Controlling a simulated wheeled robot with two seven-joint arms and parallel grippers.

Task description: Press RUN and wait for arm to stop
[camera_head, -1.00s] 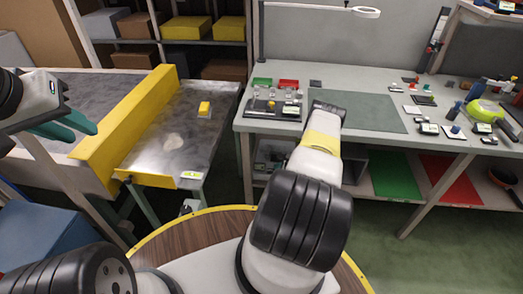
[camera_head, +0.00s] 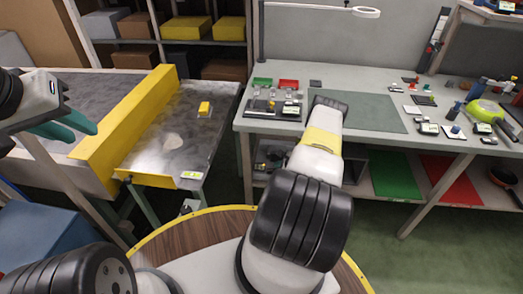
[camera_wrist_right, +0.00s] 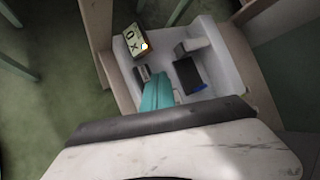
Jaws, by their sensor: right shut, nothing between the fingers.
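My right gripper (camera_wrist_right: 158,95) has its teal fingers shut, with nothing between them. In the right wrist view they point into a pale grey tray-like housing (camera_wrist_right: 231,62). Beside the fingertips are a dark block with a blue edge (camera_wrist_right: 188,74) and a small grey piece (camera_wrist_right: 143,73). A small yellow-edged panel with dark marks (camera_wrist_right: 132,38) is at the upper left, with a bright round spot at its corner. I cannot read a RUN label. The head view hides the right fingers behind my arm.
The workbench (camera_head: 345,83) holds several small parts around a green mat (camera_head: 375,112). A dark pan (camera_head: 503,177) sits on the lower shelf at right.

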